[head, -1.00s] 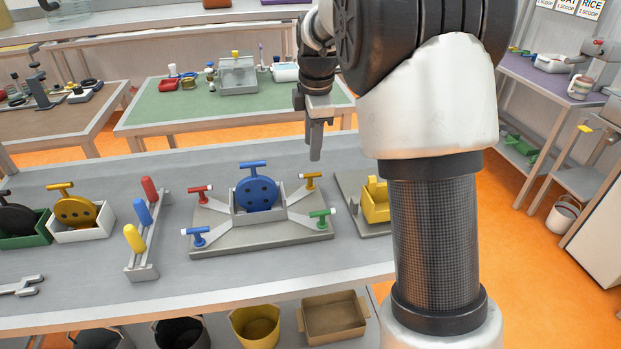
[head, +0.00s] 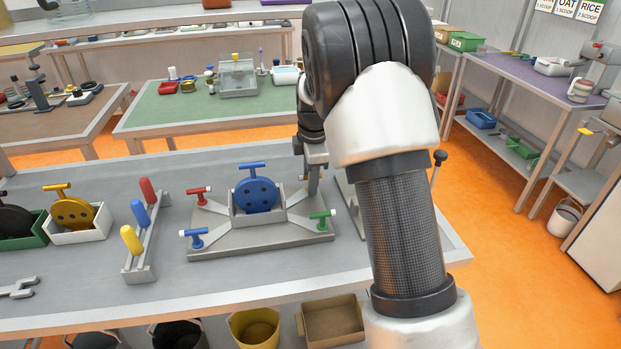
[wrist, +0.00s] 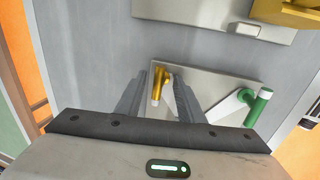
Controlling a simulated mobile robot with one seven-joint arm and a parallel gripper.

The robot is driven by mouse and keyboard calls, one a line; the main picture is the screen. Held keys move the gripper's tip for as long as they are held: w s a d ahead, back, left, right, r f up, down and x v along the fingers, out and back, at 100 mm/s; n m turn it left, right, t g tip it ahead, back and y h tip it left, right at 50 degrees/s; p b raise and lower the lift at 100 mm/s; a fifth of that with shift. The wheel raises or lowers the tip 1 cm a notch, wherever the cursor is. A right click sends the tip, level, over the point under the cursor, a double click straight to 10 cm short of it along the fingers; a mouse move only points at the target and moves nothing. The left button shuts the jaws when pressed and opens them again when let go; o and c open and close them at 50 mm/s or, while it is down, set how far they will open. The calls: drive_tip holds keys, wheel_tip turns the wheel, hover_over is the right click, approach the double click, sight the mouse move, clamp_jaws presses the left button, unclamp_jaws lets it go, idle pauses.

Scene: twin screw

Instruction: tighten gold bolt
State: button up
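The gold bolt (wrist: 157,84) has a T-shaped handle and stands on the corner of a grey fixture (head: 262,238). In the wrist view my gripper (wrist: 160,77) is open, its two fingers on either side of the gold handle with gaps showing. In the head view my gripper (head: 314,178) is low at the fixture's back right corner and mostly hides the gold bolt. A blue disc (head: 256,196) with a blue handle sits in the fixture's middle holder.
A green bolt (head: 322,214) is at the front right corner, close to my gripper. A red bolt (head: 198,193) and a blue bolt (head: 195,235) are on the left corners. A rack of coloured handles (head: 140,245) stands left. A yellow part (wrist: 288,12) lies beyond.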

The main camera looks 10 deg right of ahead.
clamp_jaws()
